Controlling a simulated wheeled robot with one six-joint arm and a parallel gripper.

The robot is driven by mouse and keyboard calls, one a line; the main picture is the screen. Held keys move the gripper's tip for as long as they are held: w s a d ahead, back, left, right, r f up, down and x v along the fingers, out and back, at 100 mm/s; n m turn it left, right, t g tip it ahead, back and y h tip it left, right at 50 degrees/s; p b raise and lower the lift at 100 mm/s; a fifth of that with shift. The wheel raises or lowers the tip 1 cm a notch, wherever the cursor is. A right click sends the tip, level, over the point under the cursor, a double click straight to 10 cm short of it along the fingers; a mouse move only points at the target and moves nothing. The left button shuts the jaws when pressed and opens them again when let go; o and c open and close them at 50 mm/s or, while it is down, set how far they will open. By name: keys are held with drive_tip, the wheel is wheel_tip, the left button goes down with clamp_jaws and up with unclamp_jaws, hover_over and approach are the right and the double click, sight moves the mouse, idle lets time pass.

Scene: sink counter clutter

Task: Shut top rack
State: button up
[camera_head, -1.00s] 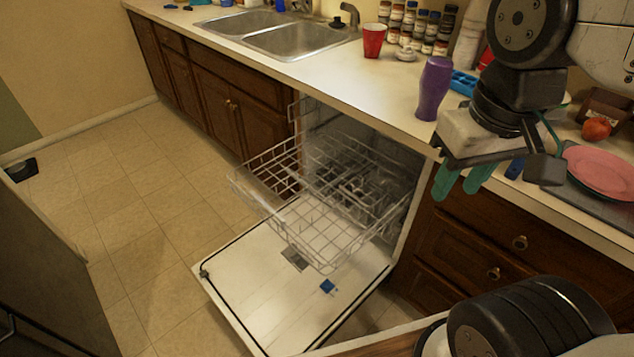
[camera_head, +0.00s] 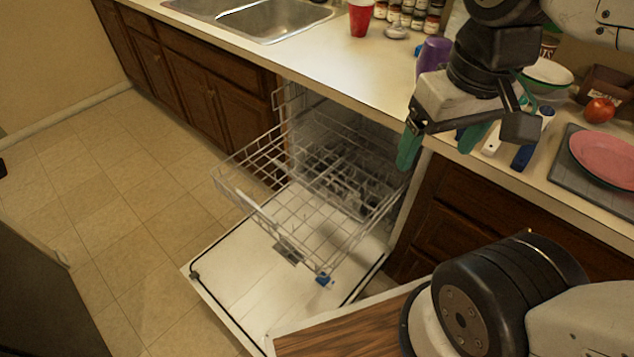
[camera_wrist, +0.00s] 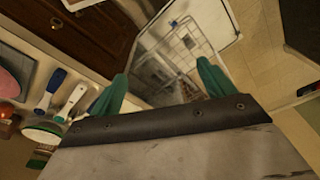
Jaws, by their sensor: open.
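The top rack (camera_head: 262,212) is a white wire rack pulled out of the dishwasher, over the lowered door (camera_head: 235,287). It looks empty. In the wrist view the rack (camera_wrist: 186,38) lies beyond the fingers, with the open door (camera_wrist: 218,14) past it. My gripper (camera_head: 438,148) has teal fingers, spread open and empty. It hangs at the counter's front edge, above and right of the rack, apart from it. In the wrist view its two fingers (camera_wrist: 160,90) show wide apart. The dishwasher's inside is partly hidden behind the rack wires.
On the counter (camera_head: 330,62) stand a red cup (camera_head: 360,16), a purple cup (camera_head: 432,54) and spice jars. A pink plate (camera_head: 606,158), a tomato (camera_head: 600,110) and blue-and-white utensils (camera_head: 528,150) lie right of my gripper. The tiled floor (camera_head: 110,230) left of the door is clear.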

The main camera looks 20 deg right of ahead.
drive_tip(key=c, duration=1)
drive_tip(key=shift+a+f, duration=0.1)
drive_tip(key=shift+a, duration=0.2)
drive_tip(key=c, duration=0.5)
drive_tip(key=w+a+f+n+g, duration=0.1)
drive_tip(key=w+a, duration=0.1)
drive_tip(key=w+a+f+n+g+h, duration=0.1)
drive_tip(key=w+a+f+n, duration=0.1)
drive_tip(key=a, duration=0.1)
drive_tip(key=w+a+f+n+g+h, duration=0.1)
drive_tip(key=w+a+f+n, duration=0.1)
drive_tip(key=w+a, duration=0.1)
drive_tip(key=shift+f+g, duration=0.15)
drive_tip(key=shift+g, duration=0.15)
clamp_jaws()
drive_tip(key=w+a+f+n+t+h, duration=0.2)
drive_tip(key=w+a+f+n, duration=0.35)
drive_tip(key=a+f, duration=0.4)
drive_tip(key=w+a+f+n+t+h, duration=0.25)
drive_tip(key=w+a+f+n, duration=0.25)
drive_tip(key=a+f+n, duration=0.45)
drive_tip(key=w+a+f+n+t+h, duration=0.15)
drive_tip(key=w+a+f+n, duration=0.45)
drive_tip(key=a, duration=0.6)
drive_tip(key=w+d+f+m, duration=0.2)
drive_tip(key=w+d+f, duration=0.2)
drive_tip(key=d+f, duration=0.3)
drive_tip(key=shift+w+d+f+t, duration=0.3)
drive_tip(key=shift+d+t, duration=0.1)
drive_tip(key=shift+d, duration=1.25)
